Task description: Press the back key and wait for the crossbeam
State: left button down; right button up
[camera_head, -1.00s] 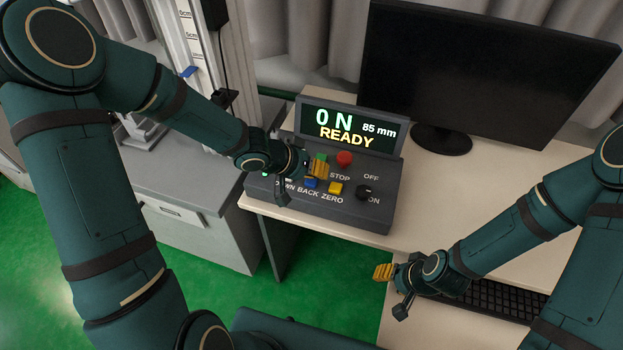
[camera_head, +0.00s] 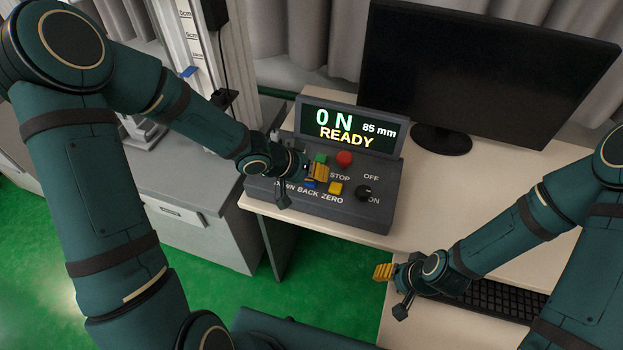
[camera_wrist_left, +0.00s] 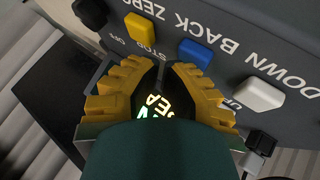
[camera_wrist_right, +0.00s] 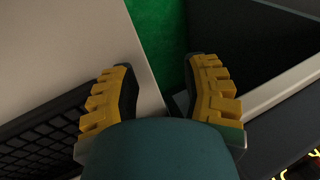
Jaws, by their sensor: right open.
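The blue BACK key (camera_head: 310,185) is on the grey control panel (camera_head: 350,208), partly covered by my left gripper (camera_head: 319,172) in the head view. In the left wrist view, the blue key (camera_wrist_left: 195,53) sits just beyond the left gripper's fingertips (camera_wrist_left: 162,68), which are closed together with nothing between them. Contact with the key cannot be told. The panel's display (camera_head: 350,129) reads 0 N, 85 mm, READY. The crossbeam is not clearly visible; part of the tower column (camera_head: 192,40) with a scale and blue marker shows. My right gripper (camera_head: 393,278) is open and empty near the keyboard.
Near the BACK key are a yellow ZERO key (camera_head: 335,188), a white DOWN key (camera_wrist_left: 260,94), a green key (camera_head: 321,158), a red STOP button (camera_head: 344,158) and a black ON/OFF knob (camera_head: 365,192). A monitor (camera_head: 480,75) and keyboard (camera_head: 505,300) stand on the desk.

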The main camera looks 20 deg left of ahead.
aim_at(316, 182)
pick_arm(q)
jog(key=shift+f, duration=0.25)
dwell(0.5)
jog(key=shift+r+p, duration=0.95)
jog(key=shift+p, duration=0.25)
pick_arm(e)
jog(key=shift+r, duration=1.2)
pick_arm(q)
notch_tip(316, 182, up, 5)
jog(key=p, duration=0.6)
pick_arm(e)
notch_tip(316, 182, up, 6)
jog(key=shift+f, duration=0.15)
jog(key=shift+s, duration=0.1)
